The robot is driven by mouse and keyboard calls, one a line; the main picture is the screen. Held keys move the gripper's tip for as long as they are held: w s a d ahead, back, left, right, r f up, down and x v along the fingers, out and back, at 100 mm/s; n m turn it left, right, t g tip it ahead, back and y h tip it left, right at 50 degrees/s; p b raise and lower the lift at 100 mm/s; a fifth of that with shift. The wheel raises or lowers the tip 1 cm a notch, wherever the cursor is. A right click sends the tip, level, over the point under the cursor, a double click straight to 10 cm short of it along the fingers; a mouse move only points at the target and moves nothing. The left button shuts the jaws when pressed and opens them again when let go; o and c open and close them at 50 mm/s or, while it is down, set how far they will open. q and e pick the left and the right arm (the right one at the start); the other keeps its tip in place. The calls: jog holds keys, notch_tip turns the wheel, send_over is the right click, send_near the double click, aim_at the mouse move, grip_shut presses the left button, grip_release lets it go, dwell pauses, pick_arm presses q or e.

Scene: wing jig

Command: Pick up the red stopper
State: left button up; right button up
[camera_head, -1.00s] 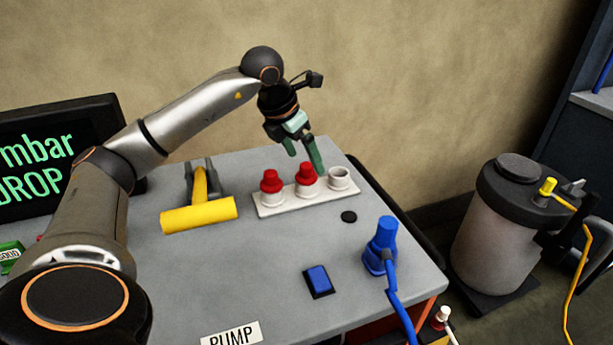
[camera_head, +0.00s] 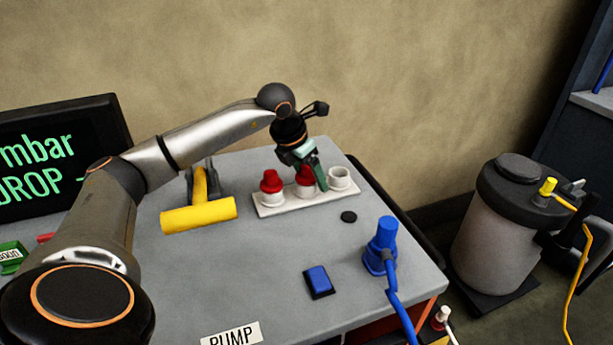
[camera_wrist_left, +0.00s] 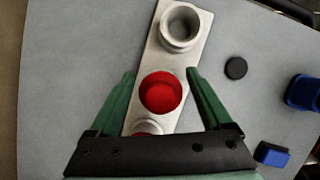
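Two red stoppers sit in a white holder (camera_head: 318,198) on the grey table; its third cup, at the right end, is empty. The left red stopper (camera_head: 271,181) stands clear in the head view. The middle red stopper (camera_head: 305,176) is partly hidden by my left gripper (camera_head: 311,180). In the left wrist view that red stopper (camera_wrist_left: 161,92) lies between the two green fingers of my left gripper (camera_wrist_left: 163,90), which are spread open with gaps on both sides. My right gripper is not in view.
A yellow roller tool (camera_head: 199,214) lies left of the holder. A black disc (camera_head: 349,217), a blue switch (camera_head: 318,281) and a blue connector (camera_head: 381,246) with its cable are at the right. A screen (camera_head: 50,155) stands at the left. The table's middle is clear.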

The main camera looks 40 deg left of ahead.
aim_at(306, 168)
pick_arm(q)
jog(key=c, duration=0.9)
jog(key=shift+c, duration=1.4)
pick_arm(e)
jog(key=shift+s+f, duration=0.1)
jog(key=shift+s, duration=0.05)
pick_arm(q)
jog(key=shift+r, duration=0.1)
